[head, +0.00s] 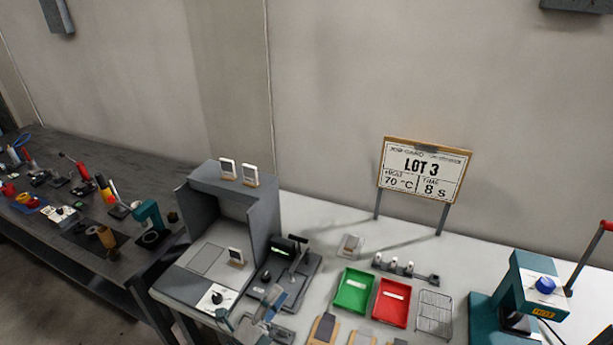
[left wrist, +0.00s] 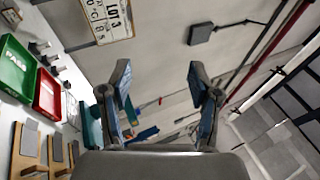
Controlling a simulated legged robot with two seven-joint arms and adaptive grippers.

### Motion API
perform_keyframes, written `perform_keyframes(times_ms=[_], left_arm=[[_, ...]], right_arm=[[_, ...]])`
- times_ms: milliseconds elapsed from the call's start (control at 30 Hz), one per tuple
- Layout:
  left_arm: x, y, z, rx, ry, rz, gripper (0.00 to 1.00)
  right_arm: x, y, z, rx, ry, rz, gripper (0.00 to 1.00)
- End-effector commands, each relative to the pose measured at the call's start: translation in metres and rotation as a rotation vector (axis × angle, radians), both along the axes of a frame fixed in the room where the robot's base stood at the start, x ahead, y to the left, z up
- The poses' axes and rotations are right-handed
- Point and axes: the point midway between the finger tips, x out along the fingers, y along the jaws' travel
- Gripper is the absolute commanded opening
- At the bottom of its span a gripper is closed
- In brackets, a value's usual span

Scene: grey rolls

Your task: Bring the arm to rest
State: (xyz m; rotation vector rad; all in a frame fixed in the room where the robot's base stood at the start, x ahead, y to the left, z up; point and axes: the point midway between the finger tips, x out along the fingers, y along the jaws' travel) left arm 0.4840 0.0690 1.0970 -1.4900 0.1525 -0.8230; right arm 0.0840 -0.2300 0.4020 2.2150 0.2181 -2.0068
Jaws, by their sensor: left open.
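My left gripper (head: 264,308) shows at the bottom of the head view, over the front of the pale bench. In the left wrist view its two blue-padded fingers (left wrist: 160,85) stand wide apart with nothing between them. Beyond them is the wall, with the bench to the left. My right gripper does not show in either view.
Near the left gripper are a grey open booth (head: 215,180), a dark lever device (head: 288,262), a green tray (head: 354,291) and a red tray (head: 392,303). A teal press (head: 520,290) stands right. A LOT 3 sign (head: 424,172) stands behind. A dark bench (head: 100,235) is at left.

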Motion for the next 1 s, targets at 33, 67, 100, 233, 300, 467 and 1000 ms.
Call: perform_keyframes(times_ms=[33,67,100,233,300,467,1000], left_arm=[[0.004,0.026,-0.019,-0.156,0.164,0.098,0.62],[0.006,0.043,-0.033,-0.246,0.265,0.159,0.62],[0.005,0.065,-0.056,-0.361,0.404,0.242,0.62],[-0.027,0.118,-0.146,-0.669,0.833,0.493,0.62],[-0.057,0.134,-0.188,-0.786,1.030,0.609,0.62],[-0.128,0.148,-0.252,-0.949,1.364,0.810,0.62],[-0.252,0.140,-0.366,-1.082,1.874,1.133,0.62]], right_arm=[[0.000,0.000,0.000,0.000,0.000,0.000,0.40],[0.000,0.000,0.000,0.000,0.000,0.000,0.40],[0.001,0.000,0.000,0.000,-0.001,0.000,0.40],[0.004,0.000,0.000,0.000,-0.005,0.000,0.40],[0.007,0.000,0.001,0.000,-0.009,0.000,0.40],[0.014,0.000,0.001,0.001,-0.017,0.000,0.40],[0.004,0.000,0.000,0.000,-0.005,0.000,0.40]])
